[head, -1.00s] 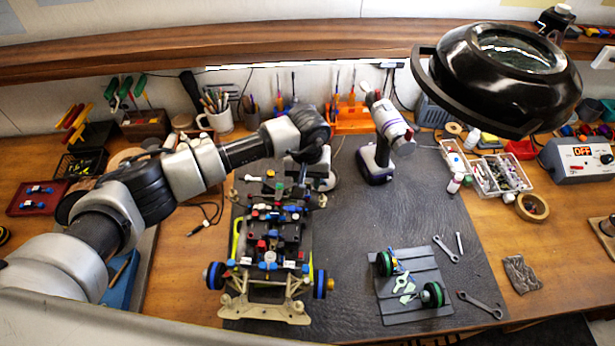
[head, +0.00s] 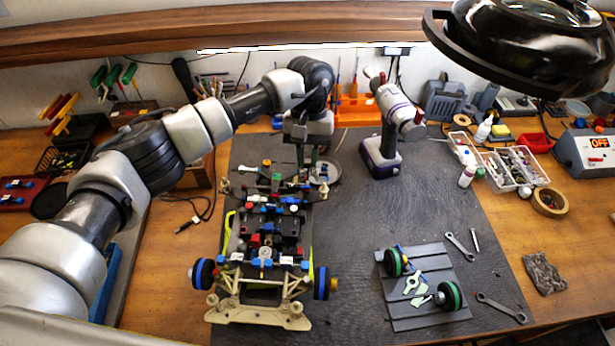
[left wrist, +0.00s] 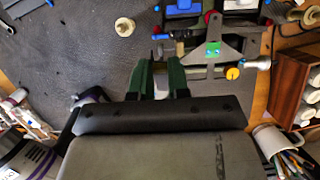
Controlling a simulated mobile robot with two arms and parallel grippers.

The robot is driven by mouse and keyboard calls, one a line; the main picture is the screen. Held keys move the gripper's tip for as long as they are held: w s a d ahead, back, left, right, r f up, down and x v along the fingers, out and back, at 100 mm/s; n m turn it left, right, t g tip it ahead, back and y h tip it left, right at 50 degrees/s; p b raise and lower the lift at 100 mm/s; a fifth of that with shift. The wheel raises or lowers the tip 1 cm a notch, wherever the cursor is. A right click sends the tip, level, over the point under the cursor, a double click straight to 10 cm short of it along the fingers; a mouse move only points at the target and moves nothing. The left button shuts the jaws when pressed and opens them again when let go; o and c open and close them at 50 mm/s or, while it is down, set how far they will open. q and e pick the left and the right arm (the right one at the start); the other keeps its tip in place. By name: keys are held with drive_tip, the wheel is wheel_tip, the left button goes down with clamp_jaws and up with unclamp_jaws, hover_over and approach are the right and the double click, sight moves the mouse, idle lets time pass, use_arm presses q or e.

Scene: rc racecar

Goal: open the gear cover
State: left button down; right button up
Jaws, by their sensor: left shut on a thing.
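The RC racecar (head: 268,255) lies on the dark mat with its blue-rimmed wheels toward me. My left gripper (head: 303,172) is at the car's far right end, pointing down. In the left wrist view its green fingers (left wrist: 161,80) are close around a small pale part (left wrist: 160,73) at the edge of the car. A grey triangular plate with a green patch (left wrist: 214,49) lies just right of the fingers. I cannot tell which part is the gear cover, or whether the gripped part belongs to it. My right gripper is not in view.
A purple and grey power drill (head: 390,125) stands right of my left gripper. A round dish (head: 325,172) sits close beside the gripper. A grey tray (head: 423,288) holds wheels, with wrenches (head: 500,307) near it. The mat's middle is clear.

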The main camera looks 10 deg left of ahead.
use_arm(q)
drive_tip(key=shift+w+f+g+b, duration=0.25)
drive_tip(key=shift+g+b, duration=0.15)
drive_tip(key=shift+b, duration=0.25)
drive_tip(key=shift+w+r+g+b, duration=0.25)
drive_tip(key=shift+r+g+b, duration=0.25)
drive_tip(key=shift+b, duration=0.15)
drive_tip(key=shift+w+r+g, duration=0.2)
drive_tip(key=shift+g, duration=0.2)
drive_tip(key=shift+w+r+g, duration=0.15)
drive_tip(key=shift+w+g, duration=0.05)
drive_tip(key=shift+g, duration=0.1)
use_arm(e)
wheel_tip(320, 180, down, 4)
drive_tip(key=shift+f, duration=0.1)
use_arm(q)
drive_tip(key=c, duration=1.1)
unclamp_jaws()
